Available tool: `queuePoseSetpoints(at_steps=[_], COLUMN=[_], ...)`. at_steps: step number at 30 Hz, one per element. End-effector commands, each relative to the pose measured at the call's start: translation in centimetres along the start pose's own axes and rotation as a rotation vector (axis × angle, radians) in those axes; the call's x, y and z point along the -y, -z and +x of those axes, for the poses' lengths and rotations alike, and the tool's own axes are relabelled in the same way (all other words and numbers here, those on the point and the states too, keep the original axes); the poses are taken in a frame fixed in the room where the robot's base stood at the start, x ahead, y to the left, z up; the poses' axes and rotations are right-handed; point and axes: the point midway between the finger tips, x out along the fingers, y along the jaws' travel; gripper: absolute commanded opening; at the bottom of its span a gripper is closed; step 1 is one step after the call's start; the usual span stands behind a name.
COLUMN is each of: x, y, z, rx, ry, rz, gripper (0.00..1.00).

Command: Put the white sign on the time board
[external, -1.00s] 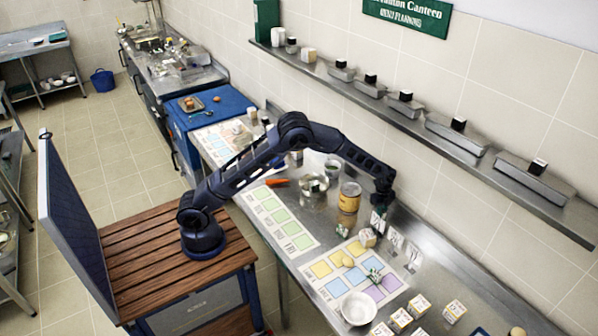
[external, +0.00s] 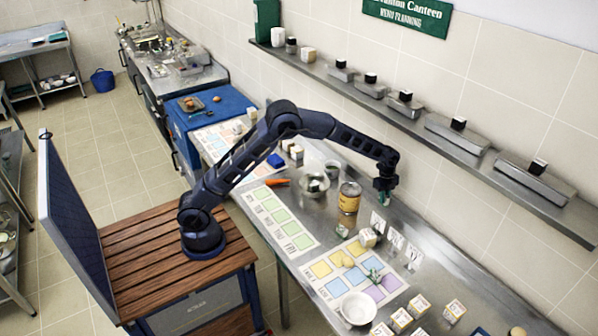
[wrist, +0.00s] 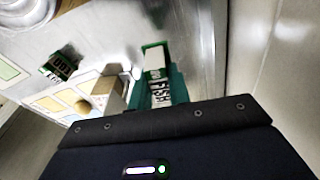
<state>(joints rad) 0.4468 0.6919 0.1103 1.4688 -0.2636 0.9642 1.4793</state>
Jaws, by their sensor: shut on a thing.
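My gripper (external: 384,196) is above the steel counter, to the right of the yellow can. In the wrist view it (wrist: 172,90) is shut on a small sign (wrist: 155,62) with a white face, green edges and dark lettering. In the external view the held sign is too small to make out. A board with green squares (external: 270,205) and a board with yellow, blue and purple squares (external: 320,269) lie there; I cannot tell which is the time board.
The yellow can (external: 349,198), metal pot (external: 314,186) and carrot (external: 277,182) are left of the gripper. A white bowl (external: 357,308) sits by the coloured board, with printed cubes (external: 419,306) to its right. The wall shelf (external: 400,118) runs behind the arm.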

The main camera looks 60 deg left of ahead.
Motion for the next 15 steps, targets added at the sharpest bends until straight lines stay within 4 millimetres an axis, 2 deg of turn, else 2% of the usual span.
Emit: queuePoseSetpoints(at_steps=[9, 13, 15], x=[0.1, 0.3, 0.5], y=[-0.3, -2.6, -4.9], z=[-0.7, -1.2, -1.6], rx=[0.0, 0.0, 0.0], ry=[0.001, 0.008, 0.013], rz=[-0.007, -0.045, -0.081], gripper=[0.0, 0.0, 0.0])
